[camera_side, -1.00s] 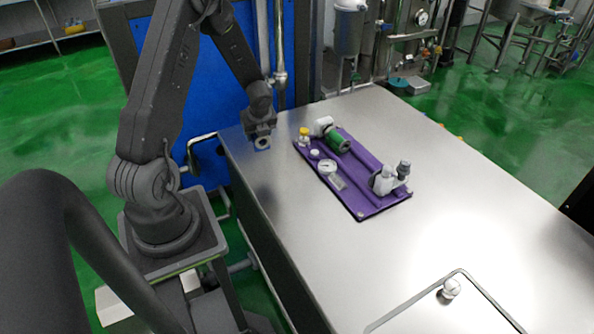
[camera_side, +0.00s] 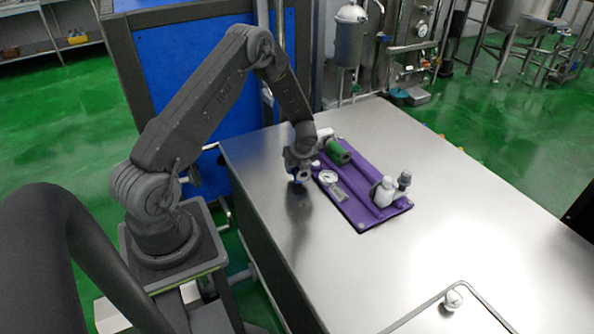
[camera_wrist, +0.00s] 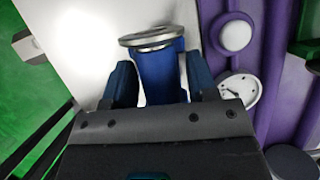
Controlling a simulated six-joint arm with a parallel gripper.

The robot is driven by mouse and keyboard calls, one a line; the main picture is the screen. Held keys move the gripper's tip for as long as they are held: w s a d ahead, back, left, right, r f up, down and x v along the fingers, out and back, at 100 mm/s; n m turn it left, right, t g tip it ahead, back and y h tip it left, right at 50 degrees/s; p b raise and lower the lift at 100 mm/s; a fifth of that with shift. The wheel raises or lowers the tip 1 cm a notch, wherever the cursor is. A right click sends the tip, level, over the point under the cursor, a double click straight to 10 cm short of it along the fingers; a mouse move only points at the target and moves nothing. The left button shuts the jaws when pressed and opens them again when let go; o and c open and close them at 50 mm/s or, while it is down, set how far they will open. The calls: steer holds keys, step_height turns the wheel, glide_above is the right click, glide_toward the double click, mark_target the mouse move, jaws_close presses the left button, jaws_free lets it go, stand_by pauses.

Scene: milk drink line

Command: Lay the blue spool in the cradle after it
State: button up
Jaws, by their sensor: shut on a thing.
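The blue spool (camera_wrist: 158,78) with a grey metal flange is between the two fingers of my gripper (camera_wrist: 160,86) in the wrist view; the fingers are shut on it. In the side view my gripper (camera_side: 298,174) holds it above the steel table, just left of the purple cradle board (camera_side: 372,222). The spool is small and partly hidden there by the gripper. A green spool (camera_side: 339,152) lies in the far part of the cradle. Purple rails run from it towards a white and grey fitting (camera_side: 384,192), with an open stretch between them.
A white round dial (camera_side: 328,176) and a small plate lie on the board's left side. The dial (camera_wrist: 240,92) and a white knob (camera_wrist: 235,35) are right of the spool in the wrist view. The steel table (camera_side: 440,220) is clear around the board.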

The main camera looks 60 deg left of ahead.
steer(key=shift+f, duration=1.1)
steer(key=shift+f, duration=0.15)
steer(key=o, duration=1.2)
